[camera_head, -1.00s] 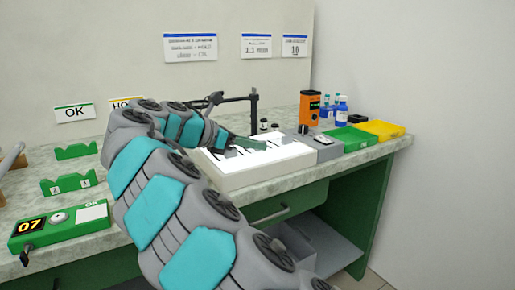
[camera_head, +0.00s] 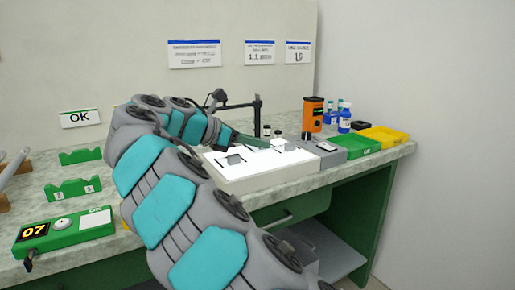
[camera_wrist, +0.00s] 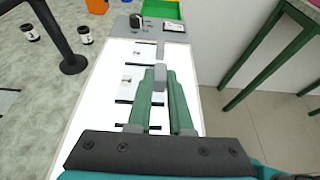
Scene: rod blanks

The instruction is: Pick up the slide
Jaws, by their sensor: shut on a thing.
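My gripper (camera_wrist: 160,82) points away from the wrist camera over the white light box (camera_wrist: 100,100), its two green fingers close together. A small grey piece shows between the fingertips; it appears to be the end of the slide (camera_wrist: 159,71), and the rest of it is hidden by the fingers. I cannot tell whether it is clear of the surface. In the head view my gripper (camera_head: 258,141) is low over the light box (camera_head: 260,178). Several other slides with dark strips lie on the lit surface, such as one slide (camera_wrist: 124,101) left of the fingers.
A black stand (camera_wrist: 72,62) rises left of the light box. Green racks (camera_head: 74,188) stand at left.

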